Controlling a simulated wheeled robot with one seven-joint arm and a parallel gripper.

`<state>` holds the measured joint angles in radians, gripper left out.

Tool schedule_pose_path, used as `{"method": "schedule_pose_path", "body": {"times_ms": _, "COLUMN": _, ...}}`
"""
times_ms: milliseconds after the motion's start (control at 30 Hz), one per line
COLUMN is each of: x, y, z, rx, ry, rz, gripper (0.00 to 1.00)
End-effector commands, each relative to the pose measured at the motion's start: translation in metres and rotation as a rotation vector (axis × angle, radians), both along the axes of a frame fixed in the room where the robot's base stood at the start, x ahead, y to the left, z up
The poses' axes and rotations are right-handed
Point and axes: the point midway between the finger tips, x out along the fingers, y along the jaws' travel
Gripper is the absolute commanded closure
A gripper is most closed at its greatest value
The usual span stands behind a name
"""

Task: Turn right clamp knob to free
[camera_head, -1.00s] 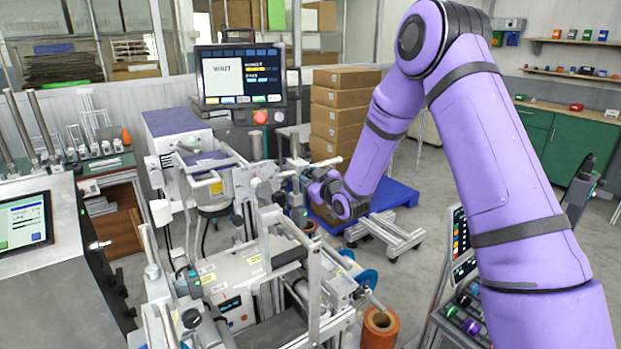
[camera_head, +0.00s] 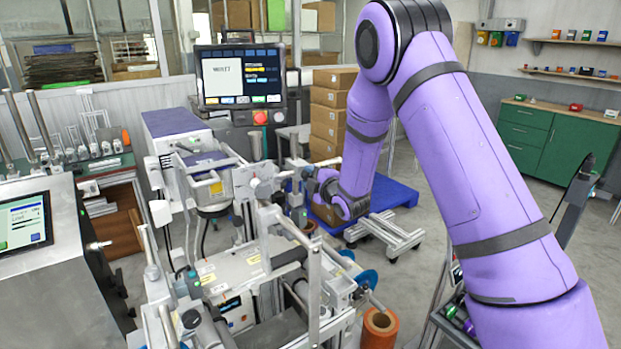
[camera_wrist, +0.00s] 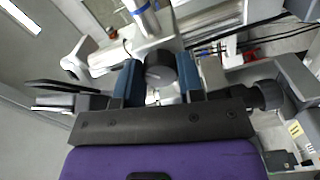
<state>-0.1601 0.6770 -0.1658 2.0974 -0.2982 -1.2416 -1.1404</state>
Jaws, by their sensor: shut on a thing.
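In the wrist view, a dark round clamp knob (camera_wrist: 160,66) sits between the two blue fingers of my gripper (camera_wrist: 159,80). The fingers touch its sides and are shut on it. The knob is on a pale metal bracket of the machine. In the head view, my gripper (camera_head: 301,190) is at the right side of the grey machine frame (camera_head: 262,215). The knob itself is too small and hidden to make out there. I cannot tell the knob's turn angle.
Another black knob (camera_wrist: 268,95) is close to the right of my gripper. An orange reel (camera_head: 380,325) and a blue disc (camera_head: 367,280) are on the machine's lower right. A monitor (camera_head: 240,76) stands behind it. A blue pallet with boxes (camera_head: 330,115) stands further back.

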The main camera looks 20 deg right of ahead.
Motion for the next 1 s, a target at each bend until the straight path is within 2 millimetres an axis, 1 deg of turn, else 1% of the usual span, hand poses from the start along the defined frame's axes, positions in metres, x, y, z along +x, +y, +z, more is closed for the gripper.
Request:
{"method": "schedule_pose_path", "body": {"times_ms": 200, "x": -0.0004, "y": 0.0013, "z": -0.0007, "rx": -0.197, "ry": -0.062, "rz": 0.002, "gripper": 0.88}}
{"method": "schedule_pose_path", "body": {"times_ms": 600, "x": -0.0006, "y": 0.0012, "z": -0.0006, "rx": -0.538, "ry": -0.172, "rz": 0.003, "gripper": 0.88}}
{"method": "schedule_pose_path", "body": {"times_ms": 800, "x": -0.0007, "y": 0.0012, "z": -0.0005, "rx": -0.664, "ry": -0.213, "rz": 0.002, "gripper": 0.88}}
{"method": "schedule_pose_path", "body": {"times_ms": 1000, "x": -0.0008, "y": 0.0012, "z": -0.0006, "rx": -0.745, "ry": -0.239, "rz": 0.002, "gripper": 0.88}}
